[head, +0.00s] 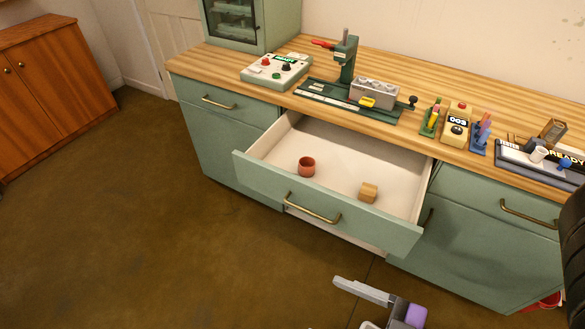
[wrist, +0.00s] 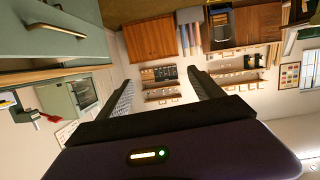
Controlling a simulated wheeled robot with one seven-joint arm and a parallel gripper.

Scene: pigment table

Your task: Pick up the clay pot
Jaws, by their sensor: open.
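The clay pot (head: 307,167) is a small reddish-brown pot. It stands upright inside the open drawer (head: 325,199), left of the drawer's middle. My gripper (head: 377,301) shows at the bottom of the head view, in front of the drawer and well apart from the pot. In the wrist view my gripper (wrist: 160,90) has its two dark fingers spread wide with nothing between them. The pot is not in the wrist view.
A small wooden block (head: 369,193) lies in the drawer, right of the pot. The wooden worktop (head: 440,78) above holds a green press (head: 345,58), a control box (head: 276,69) and several small items. The brown floor left of the drawer is clear.

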